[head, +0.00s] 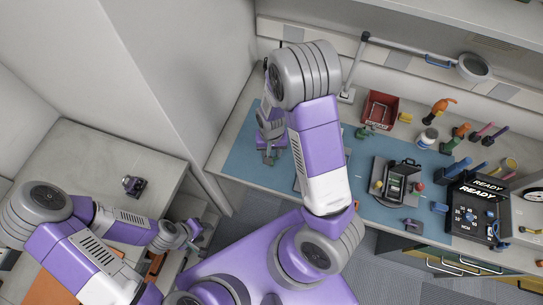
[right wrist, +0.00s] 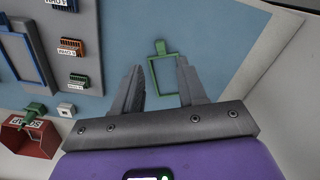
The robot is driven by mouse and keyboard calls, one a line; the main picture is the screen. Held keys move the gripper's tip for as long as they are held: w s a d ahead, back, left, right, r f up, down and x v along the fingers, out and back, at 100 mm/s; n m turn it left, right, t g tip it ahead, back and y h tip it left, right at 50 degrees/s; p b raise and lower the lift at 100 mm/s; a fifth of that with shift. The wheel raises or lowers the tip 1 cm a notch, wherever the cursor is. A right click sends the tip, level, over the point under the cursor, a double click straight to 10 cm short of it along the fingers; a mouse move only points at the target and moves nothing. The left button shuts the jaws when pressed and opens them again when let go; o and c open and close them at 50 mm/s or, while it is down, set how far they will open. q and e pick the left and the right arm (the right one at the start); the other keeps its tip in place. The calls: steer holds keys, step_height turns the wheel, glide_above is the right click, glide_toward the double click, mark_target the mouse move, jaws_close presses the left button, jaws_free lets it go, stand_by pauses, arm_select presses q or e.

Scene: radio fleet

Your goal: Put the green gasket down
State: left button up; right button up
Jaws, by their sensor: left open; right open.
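The green gasket (right wrist: 151,77), a thin rectangular frame with a tab at one end, lies on the blue mat (right wrist: 215,45) in the right wrist view. My right gripper (right wrist: 157,68) is open, with its two fingers spread on either side of part of the gasket. I cannot tell whether a finger touches it. In the head view my right gripper (head: 271,157) is over the left part of the mat, and the gasket is hard to make out there. My left gripper (head: 192,236) is open and empty, low beside the left-hand counter.
A red scrap bin (head: 380,110) stands behind the mat, with a green part (head: 365,132) before it. An open radio case (head: 397,183) and a black power unit (head: 477,210) stand to the right. Small labelled connectors (right wrist: 73,48) lie near the gasket.

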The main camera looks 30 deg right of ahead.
steer(key=shift+n+y, duration=0.9)
steer(key=s+a+f, duration=0.5)
steer(key=a, duration=0.1)
steer(key=shift+s+f, duration=0.25)
steer(key=shift+f, duration=0.1)
steer(key=s+a+f+y, duration=0.1)
steer(key=s+a, duration=0.1)
steer(key=a, duration=0.1)
steer(key=s+a+f+n+y, duration=0.1)
steer(key=s+a+f, duration=0.1)
steer(key=a, duration=0.2)
steer(key=shift+s+a+f+t, duration=0.3)
steer(key=shift+s, duration=0.1)
